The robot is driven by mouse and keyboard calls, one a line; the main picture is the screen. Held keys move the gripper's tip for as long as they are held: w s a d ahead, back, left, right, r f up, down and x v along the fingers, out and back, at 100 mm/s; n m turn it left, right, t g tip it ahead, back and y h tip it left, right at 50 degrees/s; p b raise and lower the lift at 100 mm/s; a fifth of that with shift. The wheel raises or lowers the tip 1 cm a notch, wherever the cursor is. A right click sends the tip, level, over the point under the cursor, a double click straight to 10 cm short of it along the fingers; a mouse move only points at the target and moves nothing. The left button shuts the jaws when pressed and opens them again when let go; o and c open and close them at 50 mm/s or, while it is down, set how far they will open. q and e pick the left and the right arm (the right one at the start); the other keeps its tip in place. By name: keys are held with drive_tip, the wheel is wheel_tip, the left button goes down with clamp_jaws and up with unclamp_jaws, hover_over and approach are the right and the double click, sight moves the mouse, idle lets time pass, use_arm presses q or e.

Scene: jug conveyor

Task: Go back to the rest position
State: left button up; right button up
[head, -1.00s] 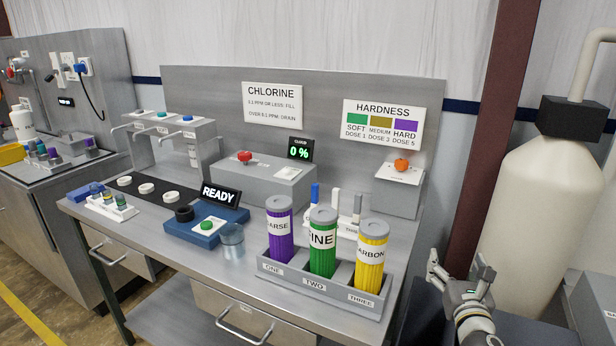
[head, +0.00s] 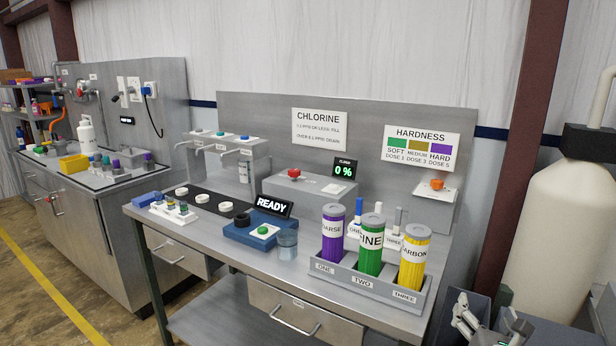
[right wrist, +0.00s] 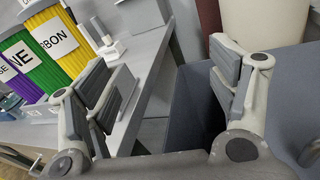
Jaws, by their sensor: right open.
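My right gripper (head: 488,322) is low at the right in the head view, beside the right end of the steel bench (head: 225,240) and partly cut off by the lower edge. In the right wrist view (right wrist: 165,105) its two fingers stand wide apart with nothing between them. Behind them are the bench edge and a dark blue-grey bin-like surface (right wrist: 195,115). My left gripper is not in view.
The purple (head: 332,233), green (head: 370,245) and yellow (head: 412,262) cartridges stand in a grey rack (head: 345,280) near the gripper. A large cream tank (head: 550,240) stands at the right. A blue READY station (head: 245,232) and clear cup (head: 287,243) are on the bench.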

drive_tip(key=s+a+f+m+g+y, duration=0.1)
drive_tip(key=s+a+f+m+g, duration=0.3)
drive_tip(key=s+f+m, duration=0.35)
drive_tip(key=s+a+f+m+g+y, duration=0.1)
drive_tip(key=s+a+f+m+g, duration=0.2)
drive_tip(key=s+f+m, duration=0.45)
drive_tip(key=s+a+f+m+g+y, duration=0.25)
drive_tip(key=s+a+m, duration=0.25)
drive_tip(key=s+m, duration=0.3)
drive_tip(key=s+a+f+m+g+y, duration=0.15)
drive_tip(key=s+a+m+g, duration=0.35)
drive_tip(key=s, duration=0.5)
wheel_tip(320, 180, down, 28)
drive_tip(key=s+r, duration=0.1)
drive_tip(key=s, duration=0.1)
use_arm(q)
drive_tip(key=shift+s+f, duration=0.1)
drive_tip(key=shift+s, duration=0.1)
use_arm(e)
drive_tip(key=s+d+f+g, duration=0.1)
drive_tip(key=s+d+f, duration=0.2)
drive_tip(key=s+f, duration=1.2)
drive_tip(key=shift+s+d+f+h, duration=0.3)
drive_tip(key=shift+s+d+f, duration=0.05)
drive_tip(key=shift+d, duration=0.05)
